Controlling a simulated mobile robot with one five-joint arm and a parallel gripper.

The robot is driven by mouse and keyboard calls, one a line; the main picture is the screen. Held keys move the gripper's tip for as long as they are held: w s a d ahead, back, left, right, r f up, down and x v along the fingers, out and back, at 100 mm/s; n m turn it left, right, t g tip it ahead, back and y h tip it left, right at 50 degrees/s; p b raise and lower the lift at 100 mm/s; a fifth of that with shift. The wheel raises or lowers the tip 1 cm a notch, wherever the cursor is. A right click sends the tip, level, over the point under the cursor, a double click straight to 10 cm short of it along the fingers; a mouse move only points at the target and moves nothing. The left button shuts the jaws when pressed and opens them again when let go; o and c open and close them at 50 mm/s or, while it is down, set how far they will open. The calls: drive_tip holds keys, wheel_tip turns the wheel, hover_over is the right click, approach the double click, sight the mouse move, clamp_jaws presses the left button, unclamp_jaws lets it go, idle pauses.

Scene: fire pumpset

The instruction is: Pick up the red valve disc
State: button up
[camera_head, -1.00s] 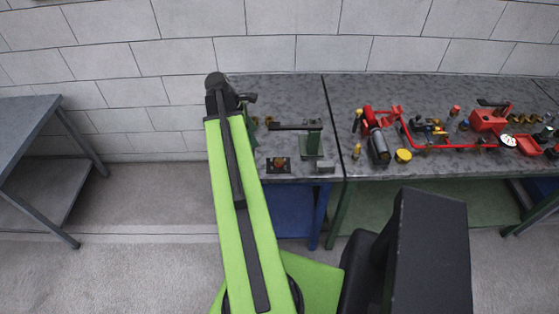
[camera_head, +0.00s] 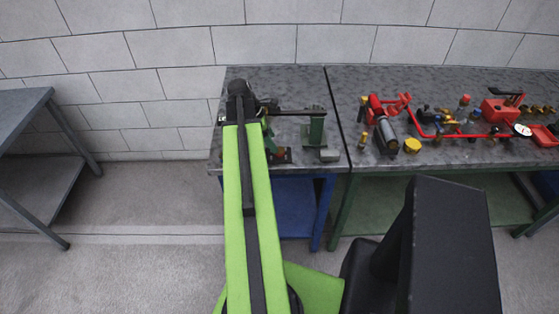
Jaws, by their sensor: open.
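My gripper (camera_head: 266,109) is a small dark shape at the far end of my green arm, over the left part of the grey bench. It is open, and its fingers are hard to make out. A small dark plate with a red and yellow part (camera_head: 279,154) lies near the bench's front edge, just right of my arm. My arm hides its left side. The red part may be the red valve disc, but it is too small to be sure. My gripper is behind and above it, apart from it.
A green stand with a dark horizontal bar (camera_head: 316,128) and a grey block (camera_head: 329,155) stand right of the plate. On the right bench are red pipework (camera_head: 440,132), a grey cylinder (camera_head: 386,136) and brass fittings (camera_head: 412,146). Another grey table (camera_head: 25,115) is at far left.

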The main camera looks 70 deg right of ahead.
drive_tip(key=b+x, duration=0.5)
drive_tip(key=shift+a+f, duration=0.2)
drive_tip(key=shift+r, duration=0.15)
clamp_jaws()
